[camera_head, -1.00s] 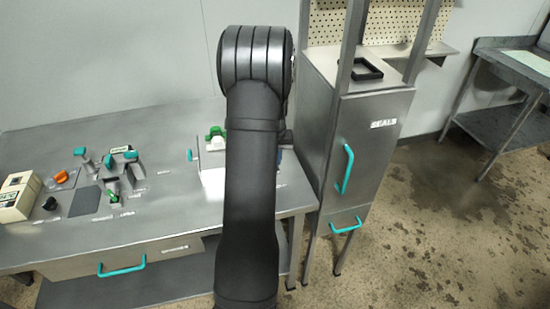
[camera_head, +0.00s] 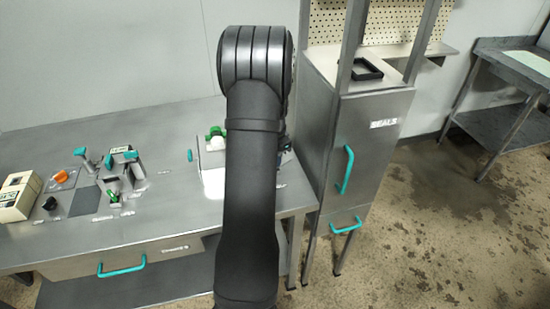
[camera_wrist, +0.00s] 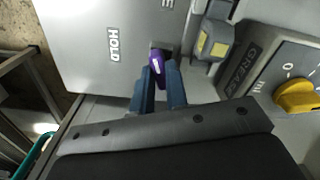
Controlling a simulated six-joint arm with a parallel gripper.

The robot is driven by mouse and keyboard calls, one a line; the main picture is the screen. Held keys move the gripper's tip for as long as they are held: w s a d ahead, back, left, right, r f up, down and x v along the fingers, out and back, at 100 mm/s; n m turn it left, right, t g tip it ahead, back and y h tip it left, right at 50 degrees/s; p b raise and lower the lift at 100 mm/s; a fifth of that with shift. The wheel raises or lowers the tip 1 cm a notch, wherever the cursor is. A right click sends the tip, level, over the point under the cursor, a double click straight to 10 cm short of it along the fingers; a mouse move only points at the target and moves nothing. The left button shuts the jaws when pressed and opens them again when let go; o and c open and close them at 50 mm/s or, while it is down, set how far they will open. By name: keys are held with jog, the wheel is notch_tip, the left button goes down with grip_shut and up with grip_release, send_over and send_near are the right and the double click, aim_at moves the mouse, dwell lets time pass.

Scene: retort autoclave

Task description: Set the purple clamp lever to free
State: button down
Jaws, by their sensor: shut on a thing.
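The purple clamp lever (camera_wrist: 156,66) shows in the wrist view, on a grey metal panel, in a small dark slot. The two blue fingers of my gripper (camera_wrist: 160,84) are on either side of its lower end and shut on it. A "HOLD" label (camera_wrist: 114,44) is left of the lever. Part of another label, ending in "E", is above it at the picture's top edge. In the head view my dark arm hides the lever and my gripper's fingertips.
A yellow-and-grey part (camera_wrist: 214,42) stands just right of the lever. A yellow knob (camera_wrist: 296,97) is on a grey box farther right. In the head view, several teal-handled controls (camera_head: 110,160) stand on the bench left of my arm, and a "SEALS" cabinet (camera_head: 370,140) is on the right.

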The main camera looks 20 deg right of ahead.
jog(key=shift+m, duration=2.3)
jog(key=c, duration=1.4)
grip_release()
jog(key=shift+c, duration=0.2)
notch_tip(320, 180, up, 18)
jog(key=shift+f, duration=0.25)
